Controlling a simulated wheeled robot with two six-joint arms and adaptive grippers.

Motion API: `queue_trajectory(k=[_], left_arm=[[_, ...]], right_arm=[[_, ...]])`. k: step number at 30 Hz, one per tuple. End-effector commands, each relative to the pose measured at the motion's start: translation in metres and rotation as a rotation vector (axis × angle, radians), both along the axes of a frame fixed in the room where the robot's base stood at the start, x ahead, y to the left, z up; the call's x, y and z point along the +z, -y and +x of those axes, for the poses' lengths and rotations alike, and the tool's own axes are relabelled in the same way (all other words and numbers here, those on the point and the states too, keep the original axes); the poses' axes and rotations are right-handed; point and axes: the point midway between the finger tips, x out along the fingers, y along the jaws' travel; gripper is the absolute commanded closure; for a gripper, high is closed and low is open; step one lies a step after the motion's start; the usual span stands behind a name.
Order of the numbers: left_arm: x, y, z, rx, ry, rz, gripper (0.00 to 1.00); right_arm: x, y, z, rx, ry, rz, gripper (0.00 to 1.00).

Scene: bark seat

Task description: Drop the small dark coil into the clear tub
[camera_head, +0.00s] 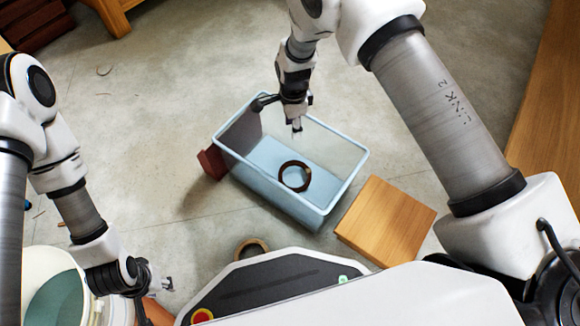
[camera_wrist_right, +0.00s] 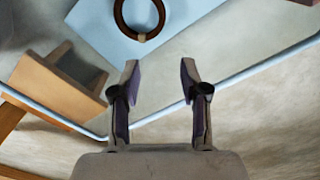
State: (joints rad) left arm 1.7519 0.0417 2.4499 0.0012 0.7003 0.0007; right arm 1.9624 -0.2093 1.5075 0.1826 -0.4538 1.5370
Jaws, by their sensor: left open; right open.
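The small dark coil (camera_head: 283,184) is a brown ring with a tan binding. It lies inside the clear tub (camera_head: 270,196), on the tub's blue floor. The tub has a pale blue rim and see-through walls and stands on the ground. My right gripper (camera_head: 297,128) hangs over the back part of the tub, apart from the coil. In the right wrist view its fingers (camera_wrist_right: 159,68) are open and empty, and the coil (camera_wrist_right: 118,18) shows beyond them at the top. My left gripper (camera_head: 167,284) is open and empty at the lower left, away from the tub.
A wooden block (camera_head: 385,222) stands close to the tub's right side. A dark red block (camera_head: 212,162) is at its left. A tan ring like a tape roll (camera_head: 252,249) lies in front, partly hidden. A white bucket (camera_head: 40,258) is at lower left. Open floor surrounds the tub's back.

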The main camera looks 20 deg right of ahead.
Motion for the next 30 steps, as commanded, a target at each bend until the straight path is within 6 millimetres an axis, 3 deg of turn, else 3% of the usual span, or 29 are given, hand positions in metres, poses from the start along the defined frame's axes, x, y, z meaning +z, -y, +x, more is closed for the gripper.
queue_trajectory(k=[5, 12, 16, 21, 30], left_arm=[[0.000, 0.000, 0.000, 0.000, 0.000, 0.000, 0.60], [0.000, 0.000, 0.000, 0.000, 0.000, 0.000, 0.60], [0.000, 0.000, 0.000, 0.000, 0.000, 0.000, 0.60], [0.000, 0.000, 0.000, 0.000, 0.000, 0.000, 0.60], [0.000, 0.000, 0.000, 0.000, 0.000, 0.000, 0.60]], right_arm=[[0.025, 0.000, 0.001, 0.000, 0.003, -0.001, 0.55], [0.087, 0.000, 0.001, 0.000, 0.005, -0.001, 0.55], [0.110, 0.000, 0.001, 0.000, 0.002, 0.000, 0.55], [0.119, 0.000, 0.000, 0.000, 0.001, 0.000, 0.55], [0.119, 0.000, 0.000, 0.000, 0.000, 0.000, 0.55]])
